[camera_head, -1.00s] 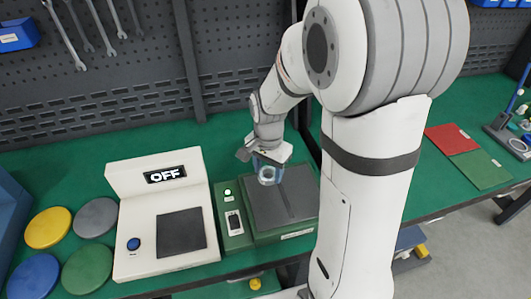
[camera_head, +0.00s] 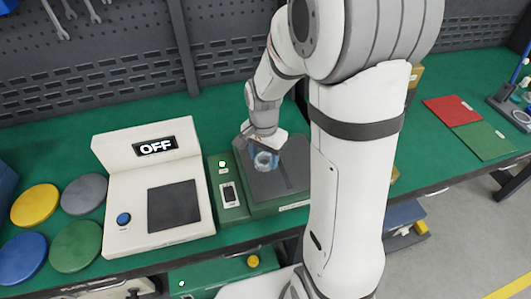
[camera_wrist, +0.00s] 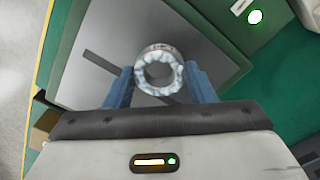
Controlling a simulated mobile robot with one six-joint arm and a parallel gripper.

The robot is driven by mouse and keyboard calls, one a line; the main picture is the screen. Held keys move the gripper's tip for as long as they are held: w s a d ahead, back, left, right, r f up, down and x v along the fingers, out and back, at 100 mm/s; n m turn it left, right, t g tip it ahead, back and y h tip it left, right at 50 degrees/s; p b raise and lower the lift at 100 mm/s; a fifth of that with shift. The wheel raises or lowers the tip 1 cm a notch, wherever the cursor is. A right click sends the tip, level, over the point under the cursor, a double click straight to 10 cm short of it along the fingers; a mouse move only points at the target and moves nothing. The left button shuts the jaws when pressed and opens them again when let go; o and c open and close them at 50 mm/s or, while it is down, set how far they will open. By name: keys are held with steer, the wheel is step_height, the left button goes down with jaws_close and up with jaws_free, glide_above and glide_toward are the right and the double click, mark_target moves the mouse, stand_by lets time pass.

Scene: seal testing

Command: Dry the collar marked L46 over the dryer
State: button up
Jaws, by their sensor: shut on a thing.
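My gripper (camera_head: 265,157) is shut on a pale, ring-shaped collar (camera_wrist: 142,73). In the wrist view the collar sits between two blue fingers, with its round opening facing the camera. Small dark marks show on its upper rim, too small to read. In the head view the collar (camera_head: 257,163) appears over the grey plate of a green-bodied unit (camera_head: 292,198), which looks like the dryer. The height of the gap between them is hard to tell. The plate has a dark slot (camera_wrist: 103,63). A lit indicator (camera_wrist: 255,17) and a dark switch (camera_head: 230,194) sit on its left side.
A white device reading OFF (camera_head: 148,225) stands left of the green unit, with a dark pad and blue button. Yellow, grey, blue and green discs (camera_head: 36,205) lie farther left. Red and green panels (camera_head: 452,110) lie at the right. A pegboard rises behind.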

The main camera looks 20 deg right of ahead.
steer(key=shift+d, duration=0.1)
stand_by(0.6)
steer(key=shift+d, duration=4.9)
step_height(320, 180, up, 9)
steer(key=p, duration=0.6)
steer(key=shift+p, duration=0.3)
